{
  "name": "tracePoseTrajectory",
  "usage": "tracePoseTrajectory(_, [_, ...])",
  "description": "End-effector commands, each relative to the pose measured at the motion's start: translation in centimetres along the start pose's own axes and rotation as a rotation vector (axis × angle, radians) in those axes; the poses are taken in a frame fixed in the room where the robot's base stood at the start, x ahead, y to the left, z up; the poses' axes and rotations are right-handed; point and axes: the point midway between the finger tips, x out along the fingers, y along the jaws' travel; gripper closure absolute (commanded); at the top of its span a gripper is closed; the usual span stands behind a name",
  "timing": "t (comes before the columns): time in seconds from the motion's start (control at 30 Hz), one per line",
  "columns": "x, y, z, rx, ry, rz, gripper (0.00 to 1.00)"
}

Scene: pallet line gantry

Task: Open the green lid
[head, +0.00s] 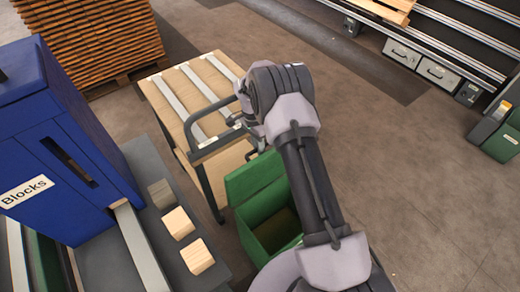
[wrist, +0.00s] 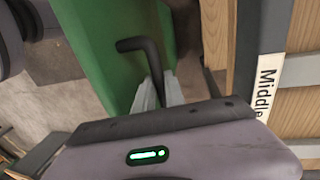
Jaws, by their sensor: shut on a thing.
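The green bin (head: 247,243) stands on the floor right of the wooden table. Its green lid (head: 252,178) is tilted up at the back, and the bin's dark inside shows below it. In the wrist view the lid (wrist: 105,45) is a green panel with a black bent handle (wrist: 135,44). My gripper (wrist: 160,92) is shut on the handle, with its pale fingers around the handle's lower part. In the head view my arm covers part of the bin's right side, and the fingertips are hard to make out.
The wooden table (head: 160,92) with grey strips is beside the lid; its edge and a "Middle" label (wrist: 265,85) are close in the wrist view. A blue "Blocks" dispenser (head: 60,130) and several wooden blocks (head: 178,223) stand left.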

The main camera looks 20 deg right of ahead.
Motion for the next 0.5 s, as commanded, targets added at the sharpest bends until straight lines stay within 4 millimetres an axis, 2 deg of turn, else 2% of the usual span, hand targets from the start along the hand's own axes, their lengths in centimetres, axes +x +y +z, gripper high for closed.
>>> tracePoseTrajectory(0.23, [-0.07, -0.05, -0.12, -0.002, 0.003, -0.003, 1.00])
tracePoseTrajectory(0.27, [-0.08, -0.04, -0.12, -0.002, 0.003, -0.003, 0.82])
tracePoseTrajectory(0.33, [-0.08, -0.04, -0.12, -0.001, 0.002, -0.002, 0.68])
tracePoseTrajectory(0.37, [-0.08, -0.03, -0.11, -0.001, 0.002, -0.002, 0.64])
tracePoseTrajectory(0.5, [-0.06, -0.01, -0.08, 0.000, 0.001, -0.002, 0.64])
